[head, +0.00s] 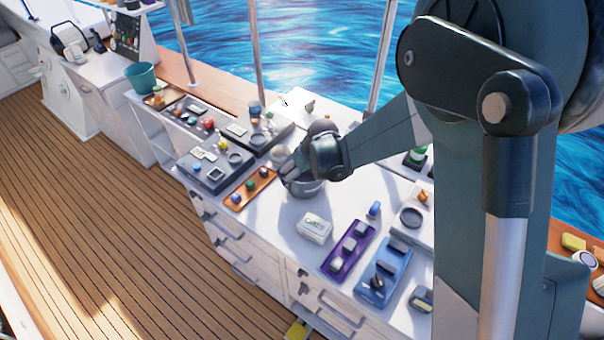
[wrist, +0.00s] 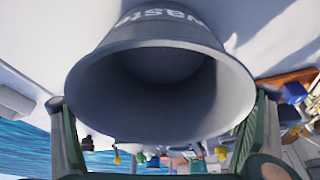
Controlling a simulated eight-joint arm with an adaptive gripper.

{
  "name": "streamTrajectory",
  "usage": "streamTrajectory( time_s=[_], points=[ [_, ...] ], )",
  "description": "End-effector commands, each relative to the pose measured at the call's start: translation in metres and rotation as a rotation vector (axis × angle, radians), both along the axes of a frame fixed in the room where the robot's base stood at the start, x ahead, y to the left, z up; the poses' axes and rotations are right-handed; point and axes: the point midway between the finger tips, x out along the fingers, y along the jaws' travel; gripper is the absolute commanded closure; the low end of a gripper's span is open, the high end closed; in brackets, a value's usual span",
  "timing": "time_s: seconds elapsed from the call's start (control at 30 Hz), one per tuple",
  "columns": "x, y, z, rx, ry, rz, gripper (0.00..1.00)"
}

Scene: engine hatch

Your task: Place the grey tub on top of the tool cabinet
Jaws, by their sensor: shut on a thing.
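The grey tub (head: 304,188) is under my gripper (head: 291,172) in the head view, partly hidden by it. In the wrist view the tub (wrist: 150,95) fills the middle, its open mouth facing the camera and pale lettering on its wall. My gripper's fingers (wrist: 160,98) are on either side of the tub's rim, shut on it. A long white cabinet with drawers (head: 285,240) is below the tub; I take it for the tool cabinet. I cannot tell whether the tub touches its top.
An orange tray (head: 233,201) with small balls and grey trays (head: 198,176) lie left of the tub. A white box (head: 314,227), a purple tray (head: 339,262) and a blue tray (head: 371,293) lie nearer right. A teal bucket (head: 141,78) stands at the far left. Some bare top is around the tub.

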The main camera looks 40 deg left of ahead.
Motion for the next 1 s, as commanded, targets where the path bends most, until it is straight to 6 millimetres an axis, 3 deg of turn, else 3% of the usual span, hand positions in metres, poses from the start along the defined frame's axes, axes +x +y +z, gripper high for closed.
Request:
streamTrajectory(
  time_s=[0.23,0.27,0.33,0.77,1.0],
  points=[
    [0.000,0.000,-0.004,0.000,0.000,0.000,0.31],
    [0.000,0.000,-0.003,0.000,0.000,0.000,0.07],
    [0.000,0.000,-0.003,0.000,0.000,0.000,0.00],
    [0.000,0.000,0.000,0.000,0.000,0.000,0.00],
    [-0.002,-0.004,0.011,0.000,0.000,0.000,0.00]
  ],
)
